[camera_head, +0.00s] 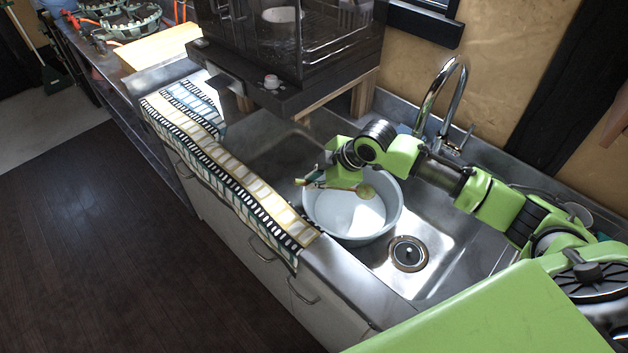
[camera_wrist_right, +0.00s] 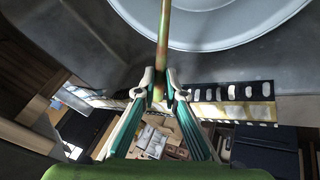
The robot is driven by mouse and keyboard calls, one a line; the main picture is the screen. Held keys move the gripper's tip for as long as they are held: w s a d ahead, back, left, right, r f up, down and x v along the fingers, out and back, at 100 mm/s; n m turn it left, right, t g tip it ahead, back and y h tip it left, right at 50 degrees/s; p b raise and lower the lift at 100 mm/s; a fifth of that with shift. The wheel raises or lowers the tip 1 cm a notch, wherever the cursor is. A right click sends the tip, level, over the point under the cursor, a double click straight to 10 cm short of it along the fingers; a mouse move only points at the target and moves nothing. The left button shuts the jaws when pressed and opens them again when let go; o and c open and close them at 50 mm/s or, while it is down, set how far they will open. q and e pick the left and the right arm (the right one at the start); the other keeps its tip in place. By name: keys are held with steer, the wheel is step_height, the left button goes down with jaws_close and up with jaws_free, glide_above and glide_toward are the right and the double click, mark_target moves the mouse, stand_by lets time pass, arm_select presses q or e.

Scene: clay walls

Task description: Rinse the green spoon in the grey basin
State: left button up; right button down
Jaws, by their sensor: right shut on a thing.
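The grey basin (camera_head: 352,233) is a round, pale bowl standing in the metal sink. My right gripper (camera_head: 314,183) is above the left rim of the basin and is shut on the handle of the green spoon (camera_head: 366,191). The spoon lies roughly level above the basin, its yellow-green head over the right part of the opening. In the right wrist view my right gripper (camera_wrist_right: 158,88) pinches the thin handle of the spoon (camera_wrist_right: 163,40), and the basin's rim (camera_wrist_right: 285,12) shows behind it. I cannot tell whether the basin holds water. My left gripper is not in view.
A curved chrome tap (camera_head: 428,97) stands behind the sink, with a drain (camera_head: 408,253) right of the basin. A patterned cloth (camera_head: 228,172) hangs over the counter's front edge. A dark glass-fronted oven (camera_head: 290,60) stands on the counter at the back left.

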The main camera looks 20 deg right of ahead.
step_height(320, 180, down, 8)
steer(key=d+b, duration=0.1)
steer(key=b, duration=0.2)
steer(key=shift+s+d+b, duration=0.2)
steer(key=shift+d+b, duration=0.15)
steer(key=shift+d, duration=0.05)
stand_by(2.0)
step_height(320, 180, up, 14)
steer(key=p, duration=1.4)
steer(key=shift+r, duration=0.25)
stand_by(1.8)
step_height(320, 180, up, 4)
steer(key=p, duration=0.4)
